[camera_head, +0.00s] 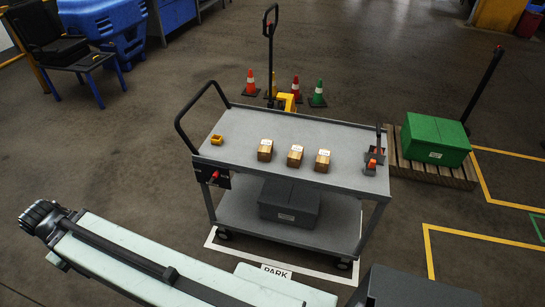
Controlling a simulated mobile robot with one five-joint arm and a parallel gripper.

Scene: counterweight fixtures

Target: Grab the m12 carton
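Three small brown cartons stand in a row, apart from each other, on the top shelf of a grey cart (240,120). They are the left carton (265,153), the middle carton (295,158) and the right carton (322,163). Each has a white label on top, too small to read, so I cannot tell which is the m12 carton. My pale arm crosses the lower left, well apart from the cartons. I see no gripper fingers in view.
A yellow item (217,140) lies left on the top shelf; orange-and-dark items (371,165) sit at its right end. A dark box (290,203) is on the lower shelf. A green crate (436,140) on a pallet, and cones (251,84), stand beyond. Right floor is open.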

